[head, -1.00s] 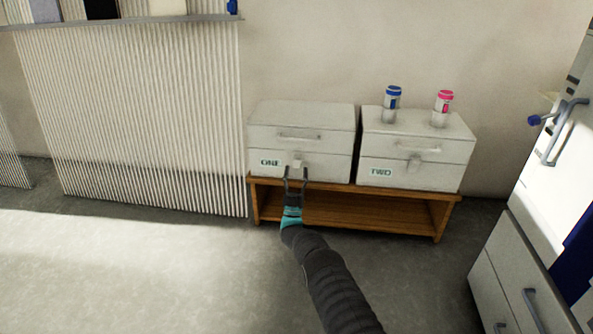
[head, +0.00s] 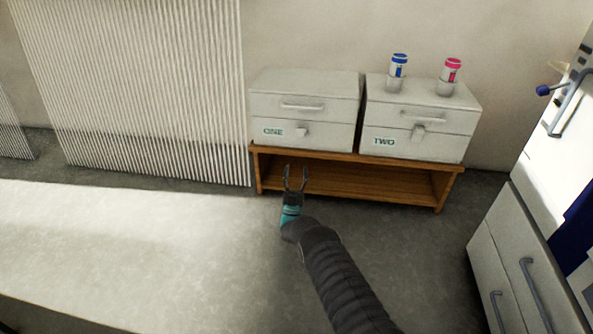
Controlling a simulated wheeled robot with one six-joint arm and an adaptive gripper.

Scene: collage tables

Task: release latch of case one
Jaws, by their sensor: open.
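Case one (head: 338,134) is a pale grey box with its lid down, labelled ONE, at the left on a wooden bench. Its small latch (head: 302,131) is on the front, right of the label and below the handle. The latch looks like a short block standing out a little; I cannot tell whether it is released. My gripper (head: 296,173) is open and empty. In the picture its fingers point up, below the latch and clear of it, over the bench's open front.
Case two (head: 446,146) stands to the right on the same wooden bench (head: 350,161), with a blue-capped jar (head: 398,66) and a pink-capped jar (head: 451,70) on top. A cabinet (head: 505,250) is at the right. Floor at the left is clear.

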